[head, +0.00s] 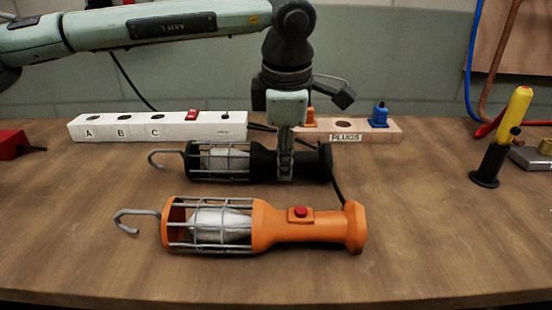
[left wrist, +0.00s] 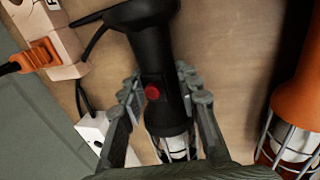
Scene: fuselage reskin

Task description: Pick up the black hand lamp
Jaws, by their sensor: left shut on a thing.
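The black hand lamp (head: 218,161) lies on its side on the wooden bench in the head view, its cage and hook to the left and its handle to the right. My left gripper (head: 285,168) comes down from above and is shut on the lamp's handle. In the left wrist view the two fingers of my left gripper (left wrist: 160,95) sit on both sides of the black lamp (left wrist: 152,50), near its red button. Whether the lamp touches the bench is hard to tell. My right gripper is not in view.
An orange hand lamp (head: 284,225) lies just in front, close to the black one. Behind stand a white socket strip (head: 175,128) marked A, B, C and a wooden plugs block (head: 355,136). A yellow-handled tool (head: 507,125) stands at right. The front right bench is clear.

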